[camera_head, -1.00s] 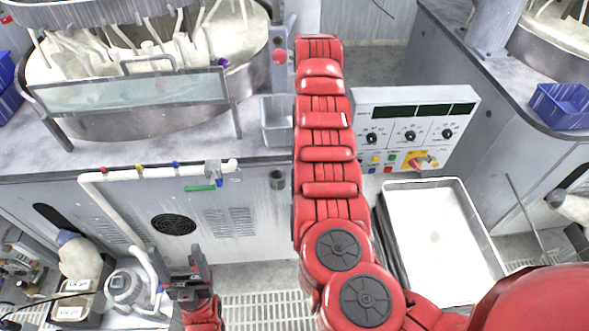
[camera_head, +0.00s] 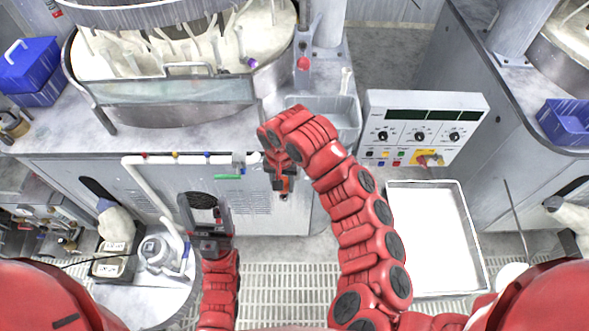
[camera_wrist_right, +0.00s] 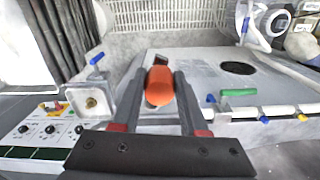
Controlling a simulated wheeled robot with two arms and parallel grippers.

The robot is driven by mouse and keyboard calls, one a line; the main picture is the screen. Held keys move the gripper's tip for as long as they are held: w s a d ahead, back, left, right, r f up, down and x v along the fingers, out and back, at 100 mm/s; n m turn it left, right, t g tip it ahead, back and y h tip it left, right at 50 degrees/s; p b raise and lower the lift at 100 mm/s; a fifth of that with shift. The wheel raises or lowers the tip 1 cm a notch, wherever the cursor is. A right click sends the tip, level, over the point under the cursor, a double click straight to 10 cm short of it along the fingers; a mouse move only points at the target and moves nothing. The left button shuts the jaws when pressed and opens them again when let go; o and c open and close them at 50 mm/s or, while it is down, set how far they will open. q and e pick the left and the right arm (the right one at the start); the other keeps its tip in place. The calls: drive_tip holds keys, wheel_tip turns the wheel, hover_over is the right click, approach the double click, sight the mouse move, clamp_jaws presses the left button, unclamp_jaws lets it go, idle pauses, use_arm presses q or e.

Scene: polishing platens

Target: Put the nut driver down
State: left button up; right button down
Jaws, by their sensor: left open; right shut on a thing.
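The nut driver shows in the right wrist view as an orange handle (camera_wrist_right: 159,86), end-on between the two fingers of my right gripper (camera_wrist_right: 158,80). My right gripper is shut on it. In the head view, the right gripper (camera_head: 284,186) points down in front of the grey cabinet, below the counter edge, and a small orange part of the driver shows there. The driver's shaft and tip are hidden. My left gripper (camera_head: 207,215) is open and empty, low in front of the cabinet's black vent.
A white tray (camera_head: 433,235) stands below the panel. A white pipe (camera_head: 135,185) with a green handle (camera_head: 228,177) runs along the cabinet front.

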drive_tip(key=shift+a, duration=0.1)
drive_tip(key=shift+w+f+b, duration=0.2)
drive_tip(key=shift+w+b, duration=0.45)
drive_tip(key=shift+w, duration=0.4)
drive_tip(key=w+d+f+b, duration=0.1)
drive_tip(key=w+b, duration=0.3)
drive_tip(key=w, duration=0.8)
drive_tip(key=shift+d+f, duration=0.2)
drive_tip(key=shift+d, duration=0.65)
